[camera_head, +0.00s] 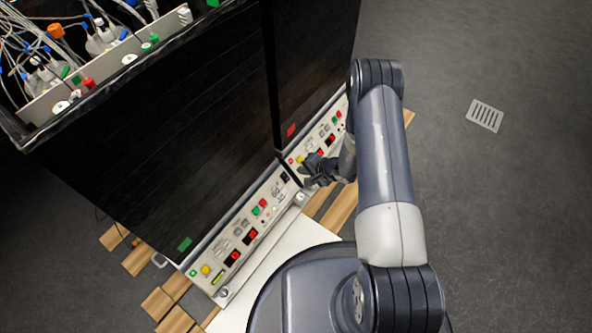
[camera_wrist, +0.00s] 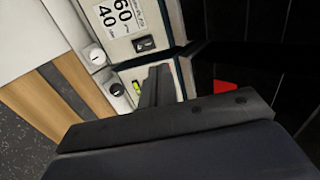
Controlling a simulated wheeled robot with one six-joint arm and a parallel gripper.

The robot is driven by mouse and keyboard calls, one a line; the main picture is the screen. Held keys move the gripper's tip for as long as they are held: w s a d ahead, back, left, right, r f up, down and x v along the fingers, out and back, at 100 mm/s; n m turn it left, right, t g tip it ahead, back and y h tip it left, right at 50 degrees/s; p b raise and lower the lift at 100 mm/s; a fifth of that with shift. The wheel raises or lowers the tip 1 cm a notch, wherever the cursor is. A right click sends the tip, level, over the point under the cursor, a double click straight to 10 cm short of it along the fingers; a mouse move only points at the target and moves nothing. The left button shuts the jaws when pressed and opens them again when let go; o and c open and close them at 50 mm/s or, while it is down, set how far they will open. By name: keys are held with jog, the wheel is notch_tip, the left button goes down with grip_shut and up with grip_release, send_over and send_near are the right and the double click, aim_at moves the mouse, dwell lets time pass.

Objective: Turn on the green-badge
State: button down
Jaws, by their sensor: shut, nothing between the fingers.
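The green badge (camera_head: 184,244) is on the dark front of the left shaker unit, low at its left end, above that unit's pale control panel (camera_head: 240,231). A black rocker switch (camera_head: 285,177) is at the right end of this panel. In the wrist view a black rocker switch (camera_wrist: 145,44) shows beside a label reading 60 and 40. My gripper (camera_head: 308,178) is shut and empty, close to the seam between the two panels. In the wrist view its fingers (camera_wrist: 158,72) overlap the neighbouring panel, just past the seam from the rocker; contact cannot be told.
The right unit carries a red badge (camera_head: 291,129), also in the wrist view (camera_wrist: 225,86). Its panel (camera_head: 333,125) is partly hidden by my arm. Wooden slats (camera_head: 342,207) lie below. Flasks and cables fill the open top. Grey floor on the right is clear around a drain grate (camera_head: 485,115).

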jog(key=shift+v, duration=1.2)
jog(key=shift+a, duration=0.15)
